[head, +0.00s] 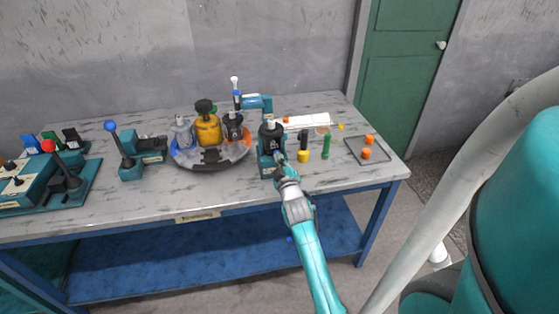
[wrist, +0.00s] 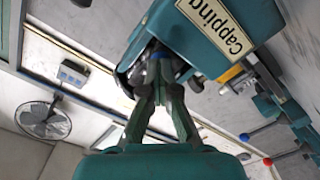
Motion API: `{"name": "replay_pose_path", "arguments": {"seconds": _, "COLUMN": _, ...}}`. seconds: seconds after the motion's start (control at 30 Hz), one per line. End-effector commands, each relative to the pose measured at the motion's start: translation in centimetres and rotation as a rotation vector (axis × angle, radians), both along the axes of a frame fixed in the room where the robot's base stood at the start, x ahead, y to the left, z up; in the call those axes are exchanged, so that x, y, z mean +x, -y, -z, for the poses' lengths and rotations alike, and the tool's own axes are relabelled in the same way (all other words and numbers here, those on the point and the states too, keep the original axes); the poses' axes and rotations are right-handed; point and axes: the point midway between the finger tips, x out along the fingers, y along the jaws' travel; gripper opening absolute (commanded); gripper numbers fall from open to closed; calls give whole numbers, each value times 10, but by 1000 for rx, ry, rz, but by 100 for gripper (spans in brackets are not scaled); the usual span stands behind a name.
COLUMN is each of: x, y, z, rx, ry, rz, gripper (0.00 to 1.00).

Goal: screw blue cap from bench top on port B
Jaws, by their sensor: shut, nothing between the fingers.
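My gripper (head: 281,160) is at the front of the teal capping stand (head: 266,165) near the bench's front edge. In the wrist view its fingers (wrist: 160,72) come together at a dark part (wrist: 157,50) inside the stand, beside the "capping" label. The gripper is shut with nothing seen between the fingers. A black motor body (head: 271,133) stands upright in the stand. Port B cannot be told apart, and the fingertips hide part of the front. No blue cap is clearly seen on the bench top.
A round tray (head: 207,161) with yellow, grey and black units stands left of the stand. To the right are a black-and-yellow tool (head: 303,148), a green tool (head: 326,147) and a tray (head: 380,157) with orange caps. Blue-knobbed (head: 110,126) and red-knobbed levers stand at left.

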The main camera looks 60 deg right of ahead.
Motion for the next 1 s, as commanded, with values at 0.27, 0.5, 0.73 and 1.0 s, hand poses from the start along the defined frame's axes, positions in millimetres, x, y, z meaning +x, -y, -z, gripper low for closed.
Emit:
{"name": "replay_pose_path", "arguments": {"seconds": 0.27, "x": 1, "y": 2, "z": -5, "rx": 198, "ry": 212, "rz": 2, "gripper": 0}}
{"name": "replay_pose_path", "arguments": {"seconds": 0.5, "x": 1, "y": 2, "z": -4, "rx": 333, "ry": 348, "rz": 2, "gripper": 0}}
{"name": "replay_pose_path", "arguments": {"seconds": 0.73, "x": 1, "y": 2, "z": -4, "rx": 338, "ry": 353, "rz": 2, "gripper": 0}}
{"name": "replay_pose_path", "arguments": {"seconds": 1.0, "x": 2, "y": 3, "z": -5, "rx": 467, "ry": 484, "rz": 3, "gripper": 0}}
